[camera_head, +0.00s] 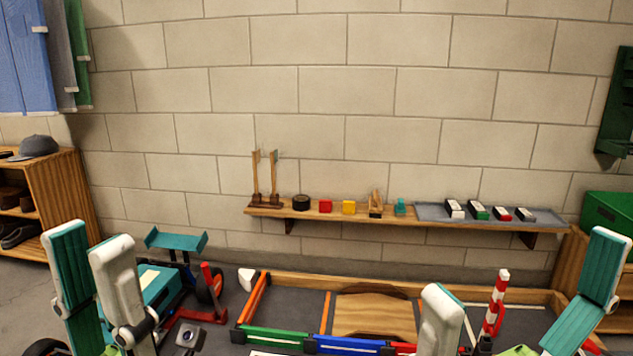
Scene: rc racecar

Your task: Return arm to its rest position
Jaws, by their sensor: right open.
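My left gripper (88,245) is at the lower left with its fingers pointing up. One finger shows its teal pad, the other its white back; they look apart, and I see nothing held. My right gripper (521,262) is at the lower right, open wide and empty. Its left finger shows white and its right finger shows the teal pad. The view cuts off the bases of both grippers and most of both arms.
A racecar (161,288) with a teal wing sits behind the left gripper. A wooden ramp (374,314) lies between the grippers, and a red-and-white post (495,303) stands between the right fingers. A wall shelf (335,213) holds small items behind. A wooden cabinet (75,190) stands at left.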

